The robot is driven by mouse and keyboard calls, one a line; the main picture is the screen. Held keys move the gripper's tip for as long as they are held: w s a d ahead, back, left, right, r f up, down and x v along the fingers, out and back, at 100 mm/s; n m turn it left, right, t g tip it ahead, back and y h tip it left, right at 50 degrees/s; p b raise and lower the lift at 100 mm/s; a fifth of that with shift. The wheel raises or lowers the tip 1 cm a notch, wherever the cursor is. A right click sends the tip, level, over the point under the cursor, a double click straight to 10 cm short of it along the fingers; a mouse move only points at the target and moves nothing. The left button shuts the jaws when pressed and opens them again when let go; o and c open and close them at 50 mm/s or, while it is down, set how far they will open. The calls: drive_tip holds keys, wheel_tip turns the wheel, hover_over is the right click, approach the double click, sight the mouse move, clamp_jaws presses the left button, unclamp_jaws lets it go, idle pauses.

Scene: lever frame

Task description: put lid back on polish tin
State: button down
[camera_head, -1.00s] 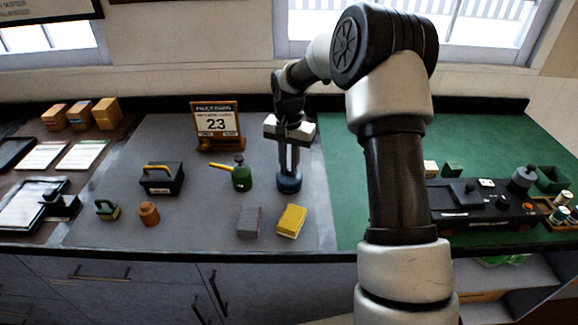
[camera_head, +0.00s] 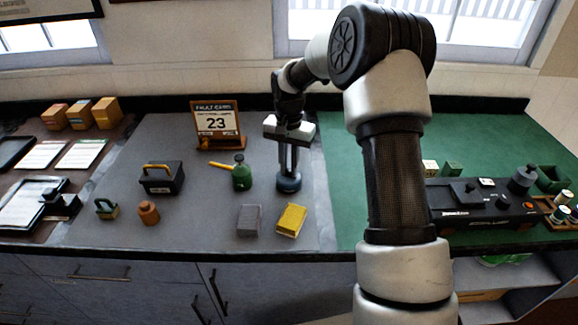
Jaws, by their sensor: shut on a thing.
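A dark blue round tin (camera_head: 288,184) is on the grey mat near its right side. My gripper (camera_head: 288,171) points straight down over it, with its fingers close together at the tin's top. It is shut on the lid of the tin, as far as the view shows. The fingers hide most of the top, and the lid and tin are too small here to tell apart. I cannot tell whether the lid is seated, or whether there is a gap under it.
A green oil can (camera_head: 241,176) with a yellow spout stands left of the tin. A grey block (camera_head: 249,220) and a yellow block (camera_head: 291,220) lie in front. A black toolbox (camera_head: 162,178) is farther left.

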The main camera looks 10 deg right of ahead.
idle(0.3)
drive_tip(key=c, duration=1.1)
unclamp_jaws()
drive_tip(key=shift+r+p, duration=2.25)
drive_tip(key=shift+r, duration=1.25)
clamp_jaws()
